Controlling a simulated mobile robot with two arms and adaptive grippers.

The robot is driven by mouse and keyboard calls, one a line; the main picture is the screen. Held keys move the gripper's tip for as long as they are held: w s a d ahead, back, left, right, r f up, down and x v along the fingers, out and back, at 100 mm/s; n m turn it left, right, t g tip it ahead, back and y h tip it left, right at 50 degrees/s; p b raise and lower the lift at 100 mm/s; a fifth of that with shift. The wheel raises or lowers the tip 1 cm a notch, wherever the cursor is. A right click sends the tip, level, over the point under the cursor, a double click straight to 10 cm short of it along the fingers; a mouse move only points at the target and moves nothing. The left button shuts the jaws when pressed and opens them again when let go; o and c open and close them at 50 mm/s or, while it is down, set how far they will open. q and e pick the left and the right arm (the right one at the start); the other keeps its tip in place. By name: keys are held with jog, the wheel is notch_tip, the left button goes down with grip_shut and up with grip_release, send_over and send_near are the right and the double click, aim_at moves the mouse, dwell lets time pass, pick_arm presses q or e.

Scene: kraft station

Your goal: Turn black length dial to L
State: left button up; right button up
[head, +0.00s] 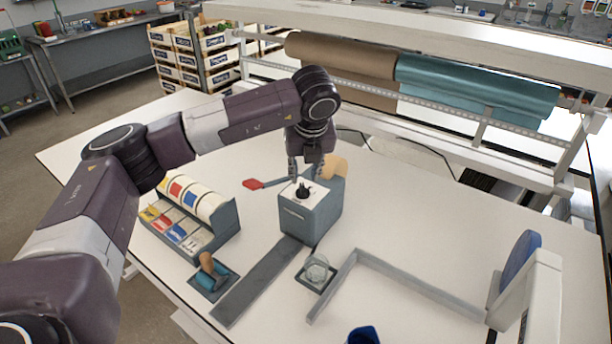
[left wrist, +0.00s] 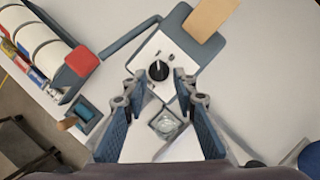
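The black length dial (head: 303,193) sits on the white top face of a grey box-shaped dispenser (head: 312,217). In the left wrist view the dial (left wrist: 158,71) is a round black knob with a pale pointer line on it, and small dark marks lie beyond it on the white face. I cannot read any letters there. My left gripper (head: 305,175) is over the dispenser, its fingers apart. In the left wrist view its open fingers (left wrist: 157,83) stand on either side of the dial, with nothing visibly held. My right gripper is in neither view.
A tape or label rack (head: 226,222) with coloured labels stands left of the dispenser. A glass dish (head: 317,270), a blue roller (head: 209,277) and a grey angled rail (head: 345,262) are in front. Brown and teal rolls (head: 480,90) hang behind.

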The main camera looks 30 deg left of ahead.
aim_at(302, 186)
pick_arm(q)
jog(key=shift+a+f+p, duration=0.2)
jog(key=shift+f+p, duration=0.1)
jog(key=shift+f, duration=0.2)
jog(key=shift+a+f+p, duration=0.2)
jog(key=shift+f+p, duration=0.1)
jog(key=shift+f, duration=0.15)
jog(key=shift+p+x, duration=0.3)
jog(key=shift+x, duration=0.8)
jog(key=shift+w+f, duration=0.3)
jog(key=shift+w, duration=0.05)
jog(key=shift+s, duration=0.1)
grip_shut()
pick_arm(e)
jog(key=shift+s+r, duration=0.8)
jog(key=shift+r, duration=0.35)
